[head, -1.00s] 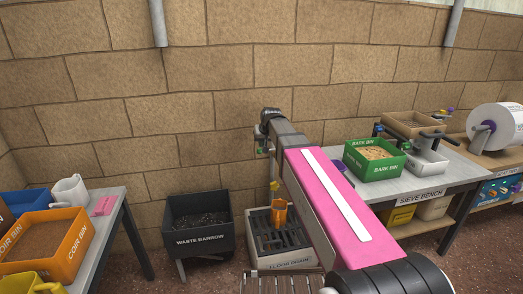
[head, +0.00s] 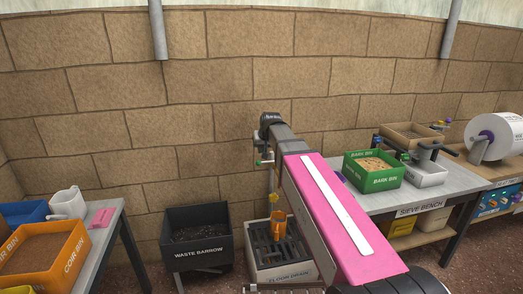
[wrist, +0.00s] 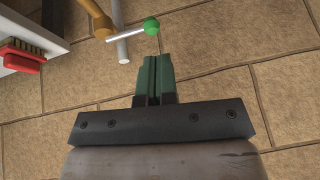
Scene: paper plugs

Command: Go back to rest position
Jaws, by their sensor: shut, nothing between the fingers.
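My gripper (wrist: 155,62) shows in the wrist view with its two green fingers side by side, shut and empty. The fingertips are apart from the brick wall (wrist: 215,55) behind them. A metal lever with a green ball (wrist: 151,26) lies just beyond the tips in the picture, joined to a brass-coloured pipe. In the head view my pink-covered arm reaches forward toward the wall, and its dark far end is up above the floor drain. The fingers are too small there to make out clearly.
A floor drain tray (head: 258,276) with an orange jug (head: 279,224) stands below my arm. A black waste barrow (head: 198,257) is to its left.

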